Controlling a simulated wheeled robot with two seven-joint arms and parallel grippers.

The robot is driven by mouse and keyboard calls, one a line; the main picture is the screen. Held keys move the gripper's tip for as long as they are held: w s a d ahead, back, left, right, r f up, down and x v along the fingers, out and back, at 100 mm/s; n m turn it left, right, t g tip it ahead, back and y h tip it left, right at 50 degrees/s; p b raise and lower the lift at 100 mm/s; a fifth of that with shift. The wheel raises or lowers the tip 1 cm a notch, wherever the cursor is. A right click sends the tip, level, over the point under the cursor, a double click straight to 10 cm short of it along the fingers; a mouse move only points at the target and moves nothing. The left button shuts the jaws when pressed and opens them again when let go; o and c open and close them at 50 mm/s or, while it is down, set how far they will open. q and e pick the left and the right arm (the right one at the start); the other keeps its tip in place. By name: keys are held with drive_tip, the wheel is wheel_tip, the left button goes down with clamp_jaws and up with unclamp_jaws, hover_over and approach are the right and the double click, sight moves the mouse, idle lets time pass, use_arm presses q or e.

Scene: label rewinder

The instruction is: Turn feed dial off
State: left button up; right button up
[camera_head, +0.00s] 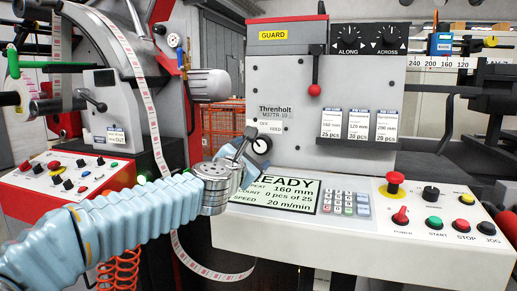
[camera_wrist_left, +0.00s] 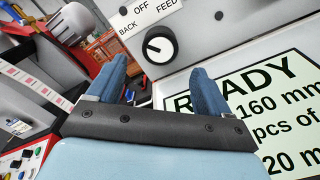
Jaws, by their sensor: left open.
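The feed dial (camera_head: 262,145) is a round black knob on the grey machine front, below the printed words OFF and FEED. My left gripper (camera_head: 246,142) is just left of the dial in the head view. In the wrist view its two blue fingers (camera_wrist_left: 160,70) are spread, with the dial beyond the gap between them. Nothing is held. My right gripper is not in view.
A display (camera_head: 290,195) reading READY, 160 mm and 20 m/min lies below the dial, with a keypad (camera_head: 347,203) beside it. A red-knobbed lever (camera_head: 315,88) hangs above right. A red emergency button (camera_head: 395,182) and other buttons are further right. A label strip (camera_head: 152,100) runs at left.

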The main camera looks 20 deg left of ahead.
sight(259, 147)
use_arm(q)
drive_tip(key=w, duration=0.6)
drive_tip(key=shift+d+p, duration=0.1)
drive_tip(key=shift+p, duration=0.25)
